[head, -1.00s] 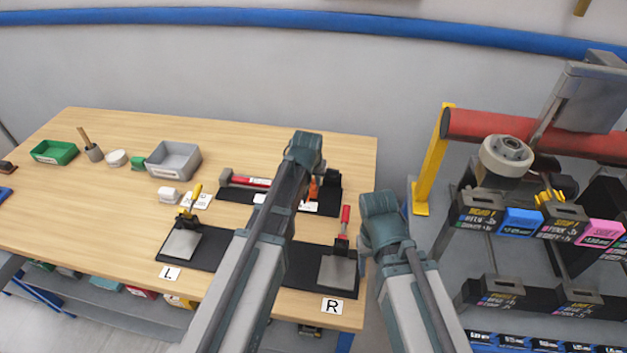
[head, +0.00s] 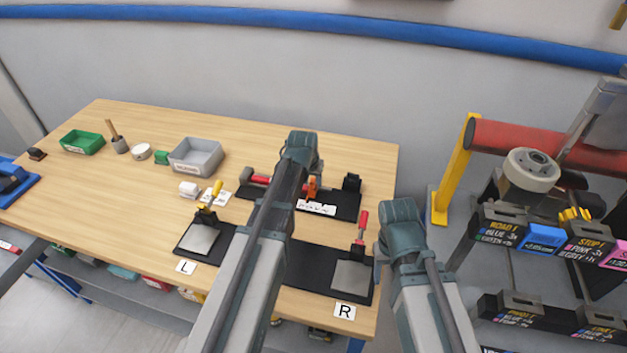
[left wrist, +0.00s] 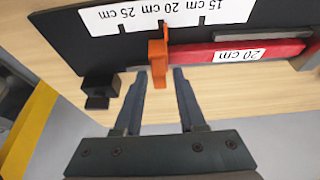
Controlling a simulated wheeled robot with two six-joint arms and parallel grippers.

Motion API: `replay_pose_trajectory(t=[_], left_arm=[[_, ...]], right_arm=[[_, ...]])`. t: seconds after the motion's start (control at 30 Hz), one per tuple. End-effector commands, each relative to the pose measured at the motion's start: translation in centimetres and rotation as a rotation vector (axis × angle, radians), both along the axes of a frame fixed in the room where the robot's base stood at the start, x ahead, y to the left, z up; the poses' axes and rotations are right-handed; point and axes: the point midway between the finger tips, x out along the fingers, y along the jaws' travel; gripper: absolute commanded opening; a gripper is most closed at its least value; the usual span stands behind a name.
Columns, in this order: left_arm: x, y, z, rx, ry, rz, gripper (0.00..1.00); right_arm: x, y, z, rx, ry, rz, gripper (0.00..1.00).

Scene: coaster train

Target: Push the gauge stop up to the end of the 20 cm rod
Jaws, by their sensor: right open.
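The orange gauge stop (head: 312,187) stands on the black gauge fixture (head: 345,209). In the left wrist view the stop (left wrist: 157,65) is between the two spread fingertips of my left gripper (left wrist: 160,76), with a gap to each finger at the tips. The red rod labelled 20 cm (left wrist: 285,47) lies along the fixture; its near end is at the stop, touching or almost touching. In the head view the rod (head: 258,180) is partly hidden by my left arm. My right gripper (head: 379,270) hangs near the table's right edge, mostly hidden by its arm.
A white scale card (left wrist: 200,12) marks 15, 20 and 25 cm. A black block (head: 351,183) stands at the fixture's right end. Two clamp pads marked L and R are in front. A grey bin (head: 196,156) and a green bin (head: 82,142) stand farther left.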

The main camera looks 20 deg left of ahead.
Motion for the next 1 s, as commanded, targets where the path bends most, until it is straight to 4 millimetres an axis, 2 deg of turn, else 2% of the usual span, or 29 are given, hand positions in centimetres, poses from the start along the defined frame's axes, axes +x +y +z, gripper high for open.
replay_pose_trajectory(t=[0.37,0.57,0.77,1.0], left_arm=[[0.0,0.0,0.1,0.0,0.0,0.0,0.5],[-0.3,0.0,0.9,0.0,0.0,0.0,0.5],[-1.1,0.0,3.1,0.0,0.0,0.0,0.5],[-2.6,0.0,6.6,0.0,0.0,0.0,0.5]], right_arm=[[0.0,0.0,0.1,0.0,0.0,0.0,0.57],[0.0,0.0,0.9,0.0,0.0,0.0,0.57],[0.0,0.0,3.1,0.0,0.0,0.0,0.57],[0.0,0.0,6.6,0.0,0.0,0.001,0.57]])
